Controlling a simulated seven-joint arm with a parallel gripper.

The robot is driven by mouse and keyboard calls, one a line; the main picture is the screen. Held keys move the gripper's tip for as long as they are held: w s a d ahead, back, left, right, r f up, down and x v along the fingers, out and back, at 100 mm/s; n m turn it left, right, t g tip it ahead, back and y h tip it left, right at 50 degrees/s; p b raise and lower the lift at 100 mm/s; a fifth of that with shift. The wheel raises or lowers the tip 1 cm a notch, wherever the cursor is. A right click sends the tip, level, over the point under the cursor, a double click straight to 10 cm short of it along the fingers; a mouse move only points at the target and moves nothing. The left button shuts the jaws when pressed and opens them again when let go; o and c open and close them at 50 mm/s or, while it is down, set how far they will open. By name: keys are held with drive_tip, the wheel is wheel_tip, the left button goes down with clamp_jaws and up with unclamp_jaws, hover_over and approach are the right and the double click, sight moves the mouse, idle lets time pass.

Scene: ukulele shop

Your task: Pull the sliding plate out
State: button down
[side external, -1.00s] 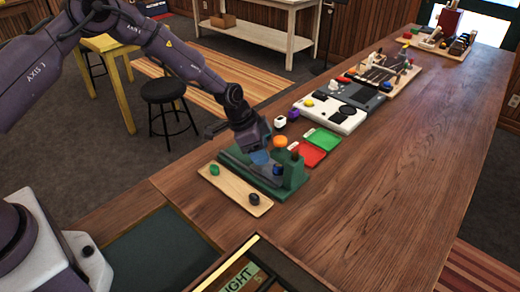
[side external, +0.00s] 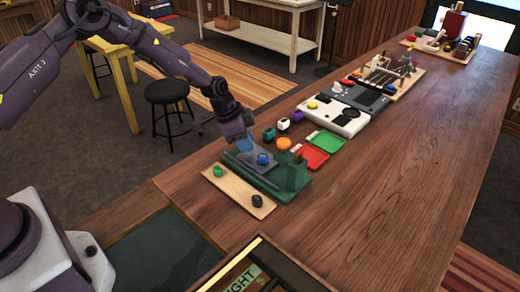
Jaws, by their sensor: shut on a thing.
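The green fixture (side external: 275,186) stands on the near left part of the wooden counter, with a block-like green tower (side external: 296,174) at its right end. The fingertips and the exact place of the grip are small and partly hidden.
A wooden tray (side external: 238,194) with a green piece (side external: 217,171) and a black piece (side external: 257,200) lies in front of the fixture. Behind are an orange piece (side external: 283,143), a red tray (side external: 312,158) and a green tray (side external: 326,142). The counter to the right is clear.

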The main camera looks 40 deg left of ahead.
drive_tip(key=a, duration=0.4)
drive_tip(key=shift+a, duration=0.15)
drive_tip(key=c, duration=1)
unclamp_jaws()
drive_tip(key=v, duration=1.3)
